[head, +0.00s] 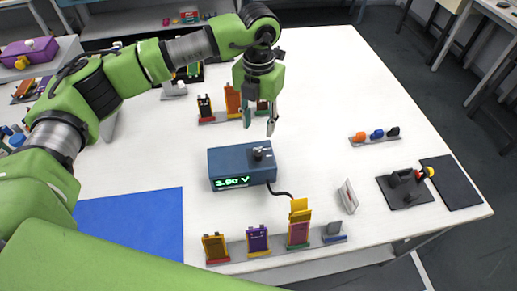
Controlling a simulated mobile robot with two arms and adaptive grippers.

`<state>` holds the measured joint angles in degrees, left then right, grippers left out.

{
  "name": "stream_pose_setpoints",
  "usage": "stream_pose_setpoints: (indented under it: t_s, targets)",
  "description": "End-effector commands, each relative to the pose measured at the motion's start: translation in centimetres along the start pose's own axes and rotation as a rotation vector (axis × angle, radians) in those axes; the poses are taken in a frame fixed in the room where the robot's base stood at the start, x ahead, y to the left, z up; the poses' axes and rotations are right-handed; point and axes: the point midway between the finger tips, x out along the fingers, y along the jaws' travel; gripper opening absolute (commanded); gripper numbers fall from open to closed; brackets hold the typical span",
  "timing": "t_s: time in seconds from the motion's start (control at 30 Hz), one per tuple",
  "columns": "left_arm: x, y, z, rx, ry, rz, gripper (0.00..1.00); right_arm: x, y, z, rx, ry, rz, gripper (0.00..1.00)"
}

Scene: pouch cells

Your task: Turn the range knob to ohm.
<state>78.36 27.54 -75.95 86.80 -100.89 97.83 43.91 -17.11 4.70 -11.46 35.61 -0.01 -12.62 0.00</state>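The blue meter box (232,164) stands near the middle of the white table. Its green display (233,182) reads about 2.90 V. The black range knob (258,153) is on its top face near the right side, with small white markings beside it too small to read. My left gripper (258,122) hangs above and behind the meter, fingers pointing down and apart, with nothing visible between them. It does not touch the knob. My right gripper is not in view.
Another rack (276,248) runs along the front edge. A black cable joins the meter to a yellow holder (299,207). A blue mat (130,225) lies front left.

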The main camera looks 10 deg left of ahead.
Motion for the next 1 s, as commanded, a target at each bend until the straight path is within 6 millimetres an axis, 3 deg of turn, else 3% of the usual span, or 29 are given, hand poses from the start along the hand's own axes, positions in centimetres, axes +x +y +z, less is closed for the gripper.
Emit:
stream_pose_setpoints:
  t_s: [0.3, 0.5, 0.7, 0.97, 1.0]
  targets:
    - [6.6, 0.0, -0.2, 0.000, 0.006, 0.000, 0.37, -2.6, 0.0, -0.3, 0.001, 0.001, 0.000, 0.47]
    - [9.9, 0.0, -0.1, 0.001, 0.004, 0.000, 0.37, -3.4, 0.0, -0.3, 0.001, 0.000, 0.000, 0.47]
    - [11.3, 0.0, -0.1, 0.000, 0.001, -0.001, 0.37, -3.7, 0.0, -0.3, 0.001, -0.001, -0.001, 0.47]
    - [11.5, 0.0, -0.1, 0.001, 0.001, -0.001, 0.37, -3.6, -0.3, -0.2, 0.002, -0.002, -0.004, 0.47]
    - [11.5, 0.0, -0.1, 0.001, 0.001, 0.000, 0.32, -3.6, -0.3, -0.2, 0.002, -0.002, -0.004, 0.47]
